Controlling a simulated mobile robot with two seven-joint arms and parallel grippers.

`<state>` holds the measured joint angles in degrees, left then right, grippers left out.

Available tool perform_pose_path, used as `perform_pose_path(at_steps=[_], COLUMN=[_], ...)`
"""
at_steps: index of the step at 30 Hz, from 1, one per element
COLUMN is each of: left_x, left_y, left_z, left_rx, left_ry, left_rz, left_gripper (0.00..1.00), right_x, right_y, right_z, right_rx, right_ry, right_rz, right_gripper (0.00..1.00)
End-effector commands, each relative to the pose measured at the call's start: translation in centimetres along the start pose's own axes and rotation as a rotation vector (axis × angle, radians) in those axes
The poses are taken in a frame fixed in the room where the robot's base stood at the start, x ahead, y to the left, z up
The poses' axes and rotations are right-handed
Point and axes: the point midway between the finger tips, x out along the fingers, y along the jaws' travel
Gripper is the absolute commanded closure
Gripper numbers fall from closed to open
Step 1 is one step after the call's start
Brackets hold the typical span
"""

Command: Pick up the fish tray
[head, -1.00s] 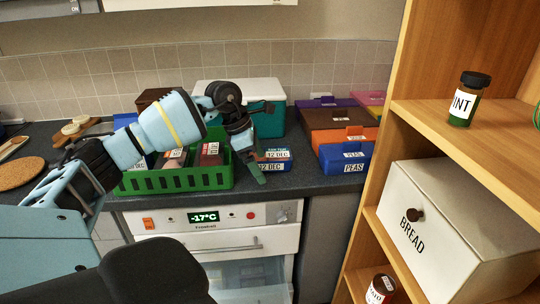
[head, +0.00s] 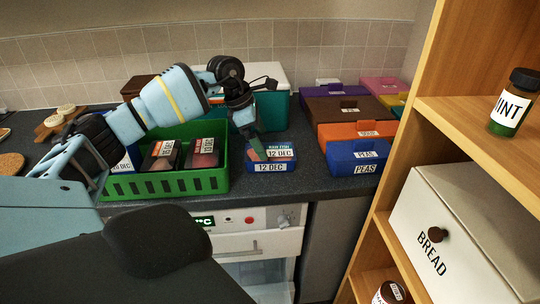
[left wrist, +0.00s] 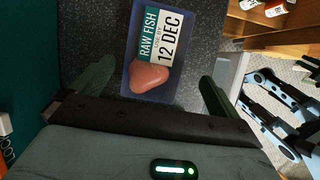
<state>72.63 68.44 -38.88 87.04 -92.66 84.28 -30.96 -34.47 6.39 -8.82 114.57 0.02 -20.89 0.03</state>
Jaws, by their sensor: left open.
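The fish tray (head: 291,166) is a small blue tray labelled RAW FISH, 12 DEC. It sits on the dark counter near the front edge, right of the green crate. In the left wrist view the tray (left wrist: 181,88) shows a pink fish piece (left wrist: 150,78) beside its label. In the left wrist view the tray lies ahead of and between the open fingers (left wrist: 154,95), with nothing held. My right gripper is not in view.
The green crate (head: 180,183) with labelled packs stands close on the left. A teal box with a white lid (head: 270,108) stands behind. The blue PEAS box (head: 357,158) and other coloured boxes stand right, with bare counter between. A wooden shelf (head: 470,120) rises at right.

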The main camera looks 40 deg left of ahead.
Motion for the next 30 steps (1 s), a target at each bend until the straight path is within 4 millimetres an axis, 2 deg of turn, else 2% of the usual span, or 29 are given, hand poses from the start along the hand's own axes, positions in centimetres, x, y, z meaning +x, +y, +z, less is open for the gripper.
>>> perform_pose_path(at_steps=[4, 14, 23, 30], left_x=[1.6, 2.9, 6.7, 7.1], left_y=[0.0, 0.2, 0.6, 0.6], left_z=[0.0, 0.0, 0.1, 0.0], left_rx=[0.000, -0.001, 0.000, 0.000], left_ry=[0.001, 0.001, 0.000, 0.001], left_rz=[-0.002, -0.002, -0.001, 0.000], left_gripper=[0.00, 0.00, 0.00, 0.00], right_x=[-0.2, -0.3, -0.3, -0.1], right_y=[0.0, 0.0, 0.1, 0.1], right_z=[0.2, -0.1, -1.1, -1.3], right_rx=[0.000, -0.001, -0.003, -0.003], right_ry=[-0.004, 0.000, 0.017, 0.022], right_rz=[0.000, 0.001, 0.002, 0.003], right_gripper=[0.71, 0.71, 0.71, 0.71])
